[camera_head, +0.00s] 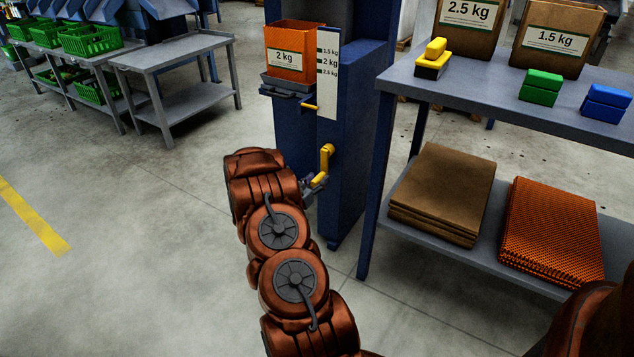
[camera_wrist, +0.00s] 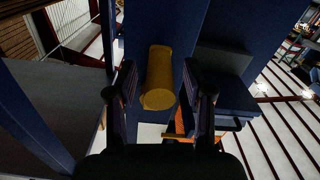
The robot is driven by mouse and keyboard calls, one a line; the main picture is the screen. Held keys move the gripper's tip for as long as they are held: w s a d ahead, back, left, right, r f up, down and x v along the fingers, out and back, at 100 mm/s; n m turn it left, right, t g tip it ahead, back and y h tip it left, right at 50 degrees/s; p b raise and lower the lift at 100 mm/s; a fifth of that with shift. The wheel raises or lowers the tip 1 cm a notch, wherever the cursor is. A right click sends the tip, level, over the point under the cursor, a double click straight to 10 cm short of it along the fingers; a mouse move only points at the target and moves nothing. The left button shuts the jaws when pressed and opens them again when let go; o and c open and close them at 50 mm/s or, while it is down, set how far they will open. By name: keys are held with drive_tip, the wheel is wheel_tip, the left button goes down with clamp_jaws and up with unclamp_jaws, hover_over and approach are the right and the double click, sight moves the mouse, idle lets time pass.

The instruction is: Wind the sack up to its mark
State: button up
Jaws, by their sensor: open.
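The orange sack (camera_head: 291,50), labelled 2 kg, stands upright on a dark tray (camera_head: 287,87) on the front of a blue column (camera_head: 350,140). Beside it a white scale board (camera_head: 327,88) carries marks for 1.5, 2 and 2.5 kg, from top to bottom. A yellow pointer (camera_head: 309,107) sits below the 2.5 kg mark. A yellow crank (camera_head: 326,160) is lower on the column. My gripper (camera_head: 312,188) is at the crank, partly hidden by my arm. In the wrist view its open fingers stand either side of the yellow crank handle (camera_wrist: 158,75), with gaps showing.
A table (camera_head: 420,85) on the right holds two labelled sacks and yellow, green and blue blocks. Its lower shelf holds brown sacks (camera_head: 440,190) and orange net sacks (camera_head: 550,230). A grey table (camera_head: 180,55) and green crates (camera_head: 92,38) stand at left. The left floor is clear.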

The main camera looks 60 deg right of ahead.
drive_tip(key=shift+c, duration=0.5)
clamp_jaws()
